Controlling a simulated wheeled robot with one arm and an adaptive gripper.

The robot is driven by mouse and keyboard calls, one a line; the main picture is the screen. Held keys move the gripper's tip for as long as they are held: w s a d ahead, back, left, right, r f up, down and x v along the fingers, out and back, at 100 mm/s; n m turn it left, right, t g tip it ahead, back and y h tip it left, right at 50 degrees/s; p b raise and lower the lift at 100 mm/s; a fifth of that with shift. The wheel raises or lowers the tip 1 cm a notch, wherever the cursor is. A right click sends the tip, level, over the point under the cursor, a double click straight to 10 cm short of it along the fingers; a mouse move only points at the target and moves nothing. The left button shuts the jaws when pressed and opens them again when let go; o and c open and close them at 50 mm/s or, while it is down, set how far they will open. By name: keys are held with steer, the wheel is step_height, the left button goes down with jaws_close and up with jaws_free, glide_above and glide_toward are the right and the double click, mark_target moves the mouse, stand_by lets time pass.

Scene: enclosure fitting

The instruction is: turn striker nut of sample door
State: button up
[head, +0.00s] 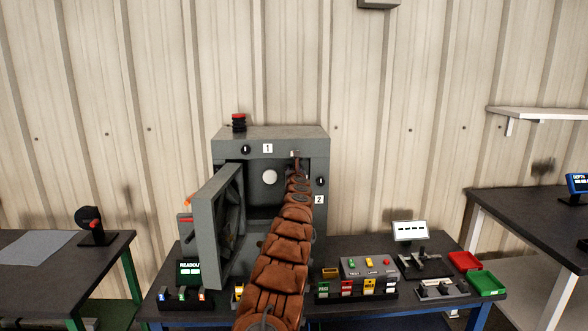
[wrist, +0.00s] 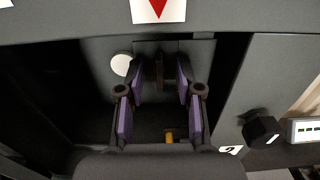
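The grey enclosure (head: 270,133) stands on the bench with its thick sample door (head: 208,235) swung open to the left. My arm reaches into the upper right of its opening. My gripper is small and mostly hidden by the arm in the head view. In the wrist view my gripper (wrist: 159,78) is open, its purple pads apart. A thin dark upright part (wrist: 159,70) shows between the fingertips, with gaps on both sides. A small brass-coloured piece (wrist: 169,136) shows lower between the fingers. I cannot tell which part is the striker nut.
A black knob (wrist: 262,130) sits on the front face right of my gripper, near label 2. A red-topped beacon (head: 239,122) stands on the enclosure. A button box (head: 369,268), a white display (head: 409,231) and red and green trays (head: 487,283) occupy the bench to the right.

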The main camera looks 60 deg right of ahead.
steer(key=shift+w+d+f, duration=0.1)
steer(key=shift+w+d, duration=0.1)
stand_by(0.3)
jaws_close()
